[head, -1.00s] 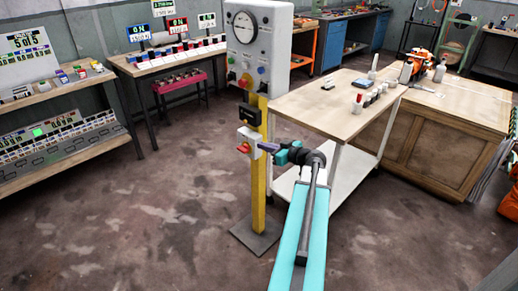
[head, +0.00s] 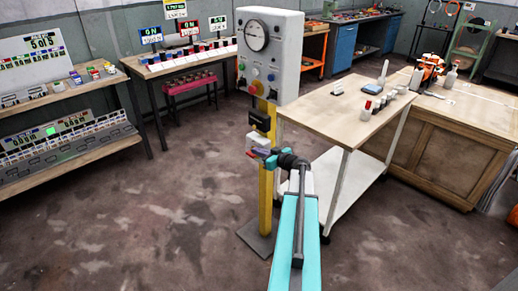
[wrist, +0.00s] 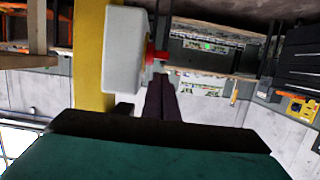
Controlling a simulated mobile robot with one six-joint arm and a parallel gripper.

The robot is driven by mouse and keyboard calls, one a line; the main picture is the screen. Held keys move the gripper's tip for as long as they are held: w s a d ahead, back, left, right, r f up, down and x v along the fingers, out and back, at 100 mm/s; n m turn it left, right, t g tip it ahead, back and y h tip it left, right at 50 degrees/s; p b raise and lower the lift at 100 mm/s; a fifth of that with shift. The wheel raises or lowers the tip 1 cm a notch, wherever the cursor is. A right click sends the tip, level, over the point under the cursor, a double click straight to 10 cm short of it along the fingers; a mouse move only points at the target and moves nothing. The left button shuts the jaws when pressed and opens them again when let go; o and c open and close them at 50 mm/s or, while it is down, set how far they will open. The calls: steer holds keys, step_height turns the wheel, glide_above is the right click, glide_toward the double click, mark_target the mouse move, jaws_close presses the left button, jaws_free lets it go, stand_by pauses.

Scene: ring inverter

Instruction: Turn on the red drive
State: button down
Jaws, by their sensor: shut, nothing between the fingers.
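A grey control panel (head: 270,52) with a round gauge, coloured buttons and a red knob (head: 259,88) stands on a yellow post (head: 266,195). Lower on the post is a small white box (head: 258,141); in the wrist view the box (wrist: 125,50) has a red knob (wrist: 158,55) on its side. My gripper (head: 262,154) is at this box. Its dark fingers (wrist: 160,84) are shut and empty, with their tips close to the red knob; I cannot tell whether they touch. A red-framed display (head: 189,26) stands on the back bench, its small text hard to read.
A wooden-topped cart (head: 335,112) with small containers stands right of the post. A back bench (head: 190,58) holds blue- and green-framed displays too. A shelf unit (head: 70,90) is at the left. The floor (head: 150,205) left of the post is clear.

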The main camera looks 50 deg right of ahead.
steer(key=shift+f, duration=0.8)
steer(key=shift+a, duration=0.15)
steer(key=shift+s+d+f+b, duration=0.2)
steer(key=shift+d+b, duration=0.05)
steer(key=shift+b, duration=0.4)
steer(key=shift+b, duration=0.3)
steer(key=shift+w+a+b, duration=0.1)
steer(key=shift+a+b, duration=0.05)
steer(key=shift+b, duration=0.15)
